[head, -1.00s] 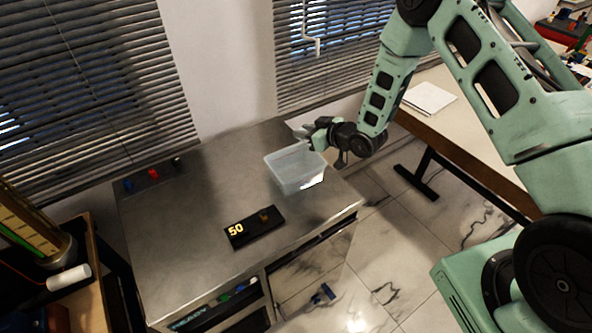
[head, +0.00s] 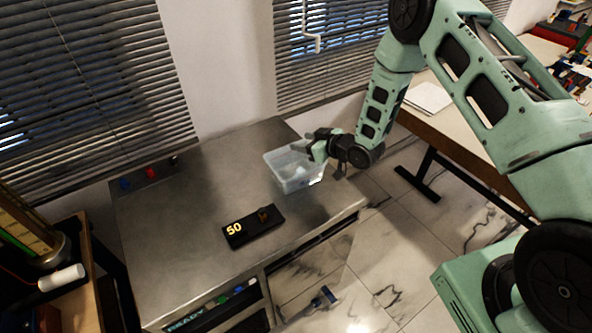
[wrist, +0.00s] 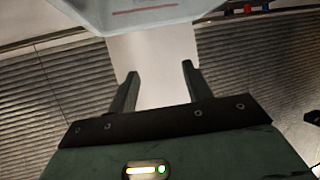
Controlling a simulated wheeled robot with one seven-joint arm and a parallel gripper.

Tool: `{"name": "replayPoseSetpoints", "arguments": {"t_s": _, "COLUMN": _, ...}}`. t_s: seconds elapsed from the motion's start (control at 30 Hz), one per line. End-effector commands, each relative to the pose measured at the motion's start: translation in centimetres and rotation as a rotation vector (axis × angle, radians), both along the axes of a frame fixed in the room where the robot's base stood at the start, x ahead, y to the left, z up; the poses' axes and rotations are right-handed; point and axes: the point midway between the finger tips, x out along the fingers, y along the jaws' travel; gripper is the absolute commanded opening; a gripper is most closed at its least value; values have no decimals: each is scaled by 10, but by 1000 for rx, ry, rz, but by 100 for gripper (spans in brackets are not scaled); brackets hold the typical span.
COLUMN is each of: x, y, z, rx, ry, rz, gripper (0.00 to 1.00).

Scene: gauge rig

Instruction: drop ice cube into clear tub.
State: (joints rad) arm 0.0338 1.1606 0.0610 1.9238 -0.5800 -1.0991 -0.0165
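The clear tub (head: 284,181) stands on the metal bench top near its back right corner. A pale, whitish lump (head: 299,172) shows inside it; it looks like the ice cube, but its outline is blurred. My gripper (head: 312,147) is at the tub's back right rim, just above it. In the wrist view my gripper (wrist: 160,82) has its two fingers apart, with only the pale wall visible between them.
A black box (head: 254,227) with a lit "50" lies in front of the tub on the bench (head: 190,215). A strip with coloured knobs (head: 150,173) is at the back left. Blinds and a wall stand behind. A second table (head: 470,125) is at the right.

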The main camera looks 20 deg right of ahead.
Motion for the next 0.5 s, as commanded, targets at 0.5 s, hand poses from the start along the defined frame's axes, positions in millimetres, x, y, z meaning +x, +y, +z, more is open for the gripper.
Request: {"name": "replayPoseSetpoints", "arguments": {"t_s": 0.5, "x": -37, "y": -26, "z": 15, "rx": -2, "ry": 0, "rz": -3, "gripper": 50}}
